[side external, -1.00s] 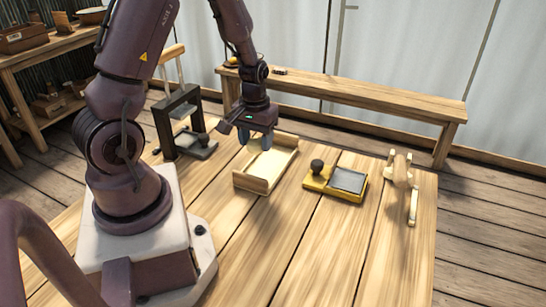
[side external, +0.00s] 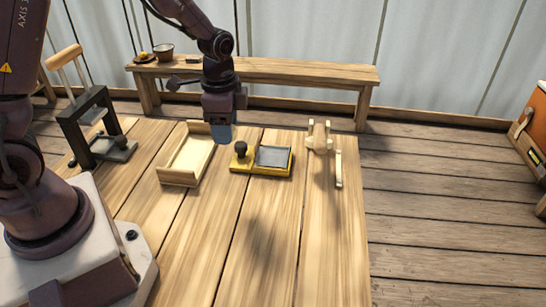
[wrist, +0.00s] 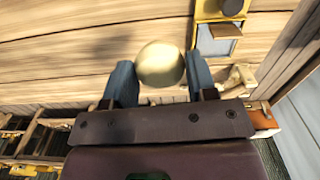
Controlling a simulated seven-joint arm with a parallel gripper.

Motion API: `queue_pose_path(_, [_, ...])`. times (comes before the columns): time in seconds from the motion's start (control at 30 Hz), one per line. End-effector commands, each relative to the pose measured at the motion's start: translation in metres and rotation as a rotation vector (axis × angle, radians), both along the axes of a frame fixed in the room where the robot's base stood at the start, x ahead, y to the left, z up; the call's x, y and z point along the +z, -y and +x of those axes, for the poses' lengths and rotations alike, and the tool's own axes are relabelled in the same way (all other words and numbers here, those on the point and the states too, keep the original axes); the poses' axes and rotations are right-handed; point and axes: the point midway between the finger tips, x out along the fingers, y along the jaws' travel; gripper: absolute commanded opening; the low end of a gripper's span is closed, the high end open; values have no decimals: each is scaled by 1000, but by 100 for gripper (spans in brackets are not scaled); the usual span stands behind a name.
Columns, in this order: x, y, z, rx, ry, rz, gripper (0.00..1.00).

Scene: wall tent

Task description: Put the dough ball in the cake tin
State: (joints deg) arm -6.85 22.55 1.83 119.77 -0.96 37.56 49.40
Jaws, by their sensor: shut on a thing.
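The dough ball (wrist: 160,64) is pale, cream-coloured and round. In the wrist view it sits between the two blue-grey fingers of my gripper (wrist: 158,84), which is shut on it. In the side view my gripper (side external: 222,133) hangs above the table between the wooden tray and the yellow stand; the dough ball cannot be made out there. A small dark brown round vessel (side external: 163,52) stands on the back bench; I cannot tell whether it is the cake tin. No other tin is clearly visible.
An open wooden tray (side external: 177,177) lies on the table. Right of it are a yellow stand (side external: 240,166) with a black knob and a pale wooden piece (side external: 319,138). A dark press (side external: 98,145) stands left. A bench (side external: 290,72) runs behind; the table's front is clear.

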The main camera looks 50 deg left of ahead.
Motion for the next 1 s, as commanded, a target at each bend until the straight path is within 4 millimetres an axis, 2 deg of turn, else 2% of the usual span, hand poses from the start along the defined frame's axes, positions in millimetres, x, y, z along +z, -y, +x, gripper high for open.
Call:
queue_pose_path(0.1, [-1,-1,0,-69,0,0,28])
queue_pose_path(0.2, [-6,-2,11,-89,-1,-1,28])
queue_pose_path(0.53, [-42,-14,88,-88,-1,1,28])
queue_pose_path(0.7, [-74,-18,114,-87,-3,0,28])
queue_pose_path(0.8, [-87,-19,125,-86,-2,-1,28])
queue_pose_path(1.0, [-99,-21,135,-86,-1,-1,28])
